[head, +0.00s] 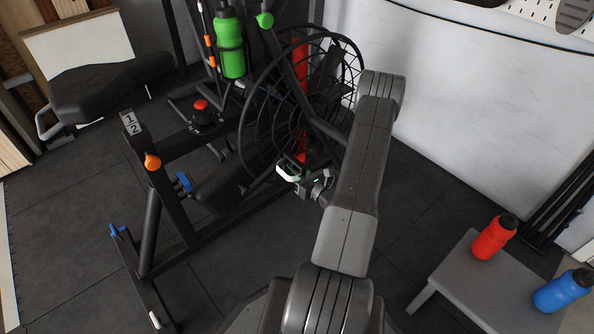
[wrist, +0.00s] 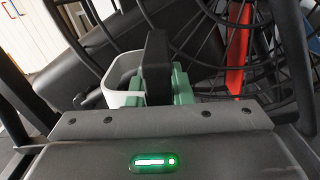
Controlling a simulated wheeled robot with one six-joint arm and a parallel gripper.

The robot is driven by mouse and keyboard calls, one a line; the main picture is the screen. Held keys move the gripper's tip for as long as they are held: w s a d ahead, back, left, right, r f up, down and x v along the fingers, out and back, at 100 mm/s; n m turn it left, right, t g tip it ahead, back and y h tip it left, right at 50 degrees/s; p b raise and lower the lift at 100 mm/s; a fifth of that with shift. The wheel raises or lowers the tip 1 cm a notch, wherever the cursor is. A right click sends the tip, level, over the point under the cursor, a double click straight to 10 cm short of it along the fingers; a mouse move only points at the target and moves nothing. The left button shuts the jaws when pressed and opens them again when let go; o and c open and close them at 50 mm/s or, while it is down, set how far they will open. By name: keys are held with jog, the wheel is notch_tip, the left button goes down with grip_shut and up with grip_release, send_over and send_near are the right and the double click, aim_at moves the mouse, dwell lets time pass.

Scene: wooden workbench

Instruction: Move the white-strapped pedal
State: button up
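The white-strapped pedal (head: 288,175) is on the exercise bike, low beside its big fan wheel. In the wrist view the white strap (wrist: 119,78) is a rounded loop left of centre, with green parts (wrist: 183,84) beside it. My gripper (head: 304,181) is right at the pedal in the head view, at the end of my arm.
The caged fan wheel (head: 262,112) and black bike frame (head: 188,212) are close around my gripper. A green bottle (head: 231,45) sits on the bike. A grey bench (head: 467,285) at right holds a red bottle (head: 494,238) and a blue bottle (head: 562,291). Dark floor is clear between.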

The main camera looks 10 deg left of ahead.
grip_shut()
jog(key=m, duration=0.3)
jog(key=shift+w+d+m, duration=0.1)
jog(key=shift+m, duration=0.3)
jog(key=m, duration=0.3)
jog(key=shift+w+d+f+m, duration=0.1)
jog(key=shift+m, duration=0.2)
jog(key=m, duration=0.4)
jog(key=shift+w+f+m+p, duration=0.1)
jog(key=shift+f+m+p, duration=0.05)
jog(key=shift+m+p, duration=0.2)
jog(key=m, duration=0.4)
jog(key=shift+f, duration=0.15)
jog(key=shift+m, duration=0.25)
